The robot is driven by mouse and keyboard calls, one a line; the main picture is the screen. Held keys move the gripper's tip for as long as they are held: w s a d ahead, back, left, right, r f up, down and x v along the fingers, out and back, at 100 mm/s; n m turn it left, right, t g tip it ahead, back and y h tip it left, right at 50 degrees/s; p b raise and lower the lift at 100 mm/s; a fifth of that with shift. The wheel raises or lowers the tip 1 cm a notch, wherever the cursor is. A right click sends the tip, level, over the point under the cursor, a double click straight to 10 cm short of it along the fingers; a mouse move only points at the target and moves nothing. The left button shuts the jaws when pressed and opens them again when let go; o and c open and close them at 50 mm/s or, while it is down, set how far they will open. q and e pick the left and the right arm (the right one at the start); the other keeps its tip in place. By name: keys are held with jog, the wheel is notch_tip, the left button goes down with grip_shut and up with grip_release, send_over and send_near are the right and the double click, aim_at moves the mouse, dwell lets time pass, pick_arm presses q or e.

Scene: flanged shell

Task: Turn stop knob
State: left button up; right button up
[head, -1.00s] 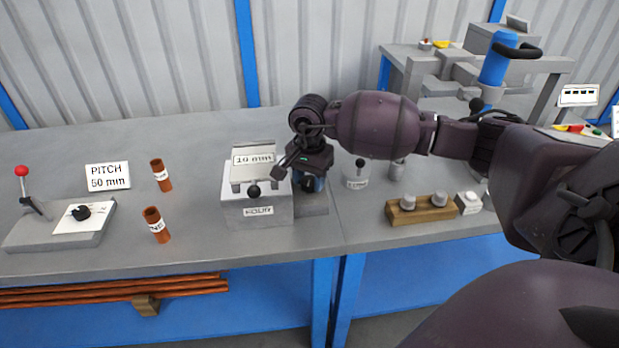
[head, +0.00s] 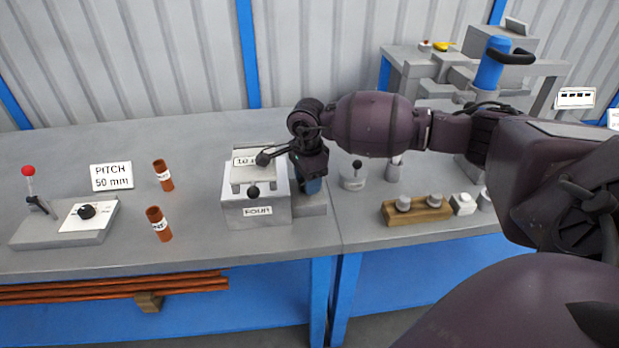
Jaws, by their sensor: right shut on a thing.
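My right gripper (head: 310,162) points down over the right side of a grey box (head: 258,212) labelled "FOUR". It is above a short blue post (head: 314,187). A dark lever with a black ball end (head: 263,159) reaches left from the gripper, across a small sign on the box top. The jaws look shut around the lever's root, but the wrist hides the contact. A black knob (head: 253,191) sits on the box front. Another black knob (head: 87,211) sits on a white dial plate at the far left. I cannot tell which is the stop knob. My left gripper is not in view.
A red-topped lever (head: 29,172) and a "PITCH 50 mm" sign (head: 111,177) stand at the left. A wooden block (head: 417,211) with grey knobs lies at the right. The bench's left back is clear.

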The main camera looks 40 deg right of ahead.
jog(key=m+p, duration=0.1)
jog(key=m, duration=0.2)
jog(key=shift+r, duration=0.2)
jog(key=m+p, duration=0.1)
jog(key=m, duration=0.2)
jog(key=m+p, duration=0.1)
jog(key=m, duration=0.1)
jog(key=shift+f+m, duration=0.1)
jog(key=shift+m, duration=0.8)
jog(key=shift+f, duration=0.1)
jog(key=o, duration=0.7)
jog(key=shift+c, duration=0.2)
jog(key=shift+p, duration=0.3)
